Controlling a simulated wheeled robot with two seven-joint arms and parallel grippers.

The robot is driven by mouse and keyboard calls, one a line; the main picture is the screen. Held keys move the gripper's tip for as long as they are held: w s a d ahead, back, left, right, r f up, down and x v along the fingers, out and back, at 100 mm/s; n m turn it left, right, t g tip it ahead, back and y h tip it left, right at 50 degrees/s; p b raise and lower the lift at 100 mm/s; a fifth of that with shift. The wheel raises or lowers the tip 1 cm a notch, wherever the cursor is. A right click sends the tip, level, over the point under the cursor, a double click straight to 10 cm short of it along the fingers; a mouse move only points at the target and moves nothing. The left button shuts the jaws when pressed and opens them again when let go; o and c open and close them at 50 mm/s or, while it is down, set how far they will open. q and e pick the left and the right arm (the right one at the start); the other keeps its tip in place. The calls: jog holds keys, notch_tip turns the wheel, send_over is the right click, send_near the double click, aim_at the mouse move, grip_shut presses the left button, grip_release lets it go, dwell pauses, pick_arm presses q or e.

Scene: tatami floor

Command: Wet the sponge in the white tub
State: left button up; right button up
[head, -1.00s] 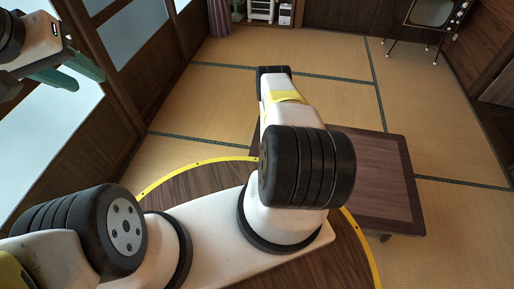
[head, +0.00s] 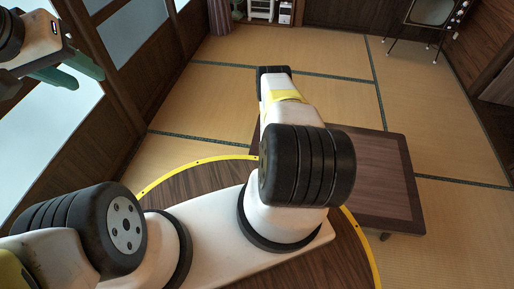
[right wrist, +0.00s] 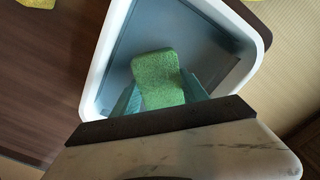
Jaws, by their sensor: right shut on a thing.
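A green sponge (right wrist: 158,80) is held between the teal fingers of my right gripper (right wrist: 160,92) in the right wrist view. The white tub (right wrist: 97,72) lies below, with its pale rim around a blue-grey inside. The sponge is within the tub's outline; I cannot tell whether it touches water or the bottom. In the head view my own right arm hides the tub, the sponge and the right gripper. My left gripper (head: 88,80) is at the upper left of the head view, raised, with its teal fingers apart and nothing visible between them.
The tub stands on a dark wooden low table (head: 378,185), whose right part shows bare in the head view. Yellow-green items (right wrist: 38,3) sit at the top left edge of the right wrist view. Tatami floor (head: 330,100) is clear beyond; a television (head: 432,12) stands far right.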

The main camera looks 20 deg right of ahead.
jog(key=shift+f, duration=0.4)
dwell(1.0)
jog(key=shift+r, duration=3.55)
